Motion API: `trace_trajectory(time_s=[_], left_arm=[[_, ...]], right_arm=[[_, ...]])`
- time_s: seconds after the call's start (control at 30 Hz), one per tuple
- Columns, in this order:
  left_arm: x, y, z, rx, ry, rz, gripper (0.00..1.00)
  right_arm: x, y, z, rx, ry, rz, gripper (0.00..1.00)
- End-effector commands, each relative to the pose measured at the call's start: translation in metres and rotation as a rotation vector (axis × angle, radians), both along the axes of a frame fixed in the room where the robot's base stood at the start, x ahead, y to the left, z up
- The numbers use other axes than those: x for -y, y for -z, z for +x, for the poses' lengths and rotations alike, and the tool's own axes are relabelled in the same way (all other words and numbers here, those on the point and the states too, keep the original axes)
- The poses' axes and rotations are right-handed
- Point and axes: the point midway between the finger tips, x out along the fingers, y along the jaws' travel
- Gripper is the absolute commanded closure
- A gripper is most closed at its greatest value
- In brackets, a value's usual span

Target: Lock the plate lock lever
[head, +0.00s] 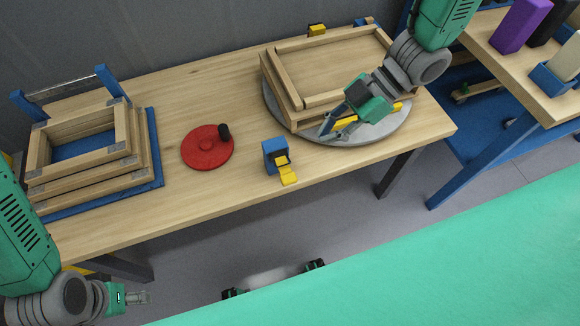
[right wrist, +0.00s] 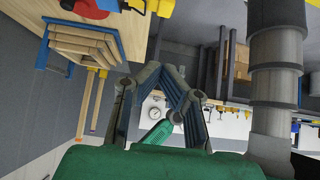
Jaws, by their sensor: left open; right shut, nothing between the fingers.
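A round grey plate (head: 375,133) lies on the wooden table, with a wooden frame (head: 335,50) on top. A yellow bar (head: 347,122) shows at the plate's front, partly hidden by my right gripper (head: 326,128). A blue block with a yellow lever (head: 287,175) sits at the table's front edge, left of the plate; the lever sticks out past the edge. My right gripper is shut and empty over the plate's front rim, right of the blue block; I cannot tell whether it touches the yellow bar. My left gripper (head: 143,298) is open and empty, low in front of the table.
A red disc with a black knob (head: 207,147) lies mid-table. Stacked wooden frames (head: 85,165) stand on a blue base at the left. A second yellow piece (head: 316,30) is at the back edge. A side table (head: 520,70) holds coloured blocks. Bare table lies around the disc.

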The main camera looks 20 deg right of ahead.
Motion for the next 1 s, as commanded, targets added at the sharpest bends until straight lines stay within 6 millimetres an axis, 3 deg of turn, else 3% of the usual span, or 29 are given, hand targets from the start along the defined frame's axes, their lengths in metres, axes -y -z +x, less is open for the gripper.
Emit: trace_trajectory(time_s=[0.2,0.37,0.77,1.0], left_arm=[[0.000,0.001,0.000,0.000,0.000,0.000,0.51],[0.000,0.005,0.000,0.000,0.000,0.000,0.51],[0.000,0.021,0.000,0.000,0.000,0.000,0.51],[0.000,0.025,0.000,0.000,0.000,0.000,0.51]], right_arm=[[-0.002,0.002,0.000,-0.001,0.001,0.000,1.00],[-0.014,0.015,-0.001,-0.004,0.001,0.002,1.00],[-0.073,0.075,-0.004,-0.004,0.000,0.002,1.00],[-0.071,0.105,-0.003,-0.004,0.004,0.000,1.00]])
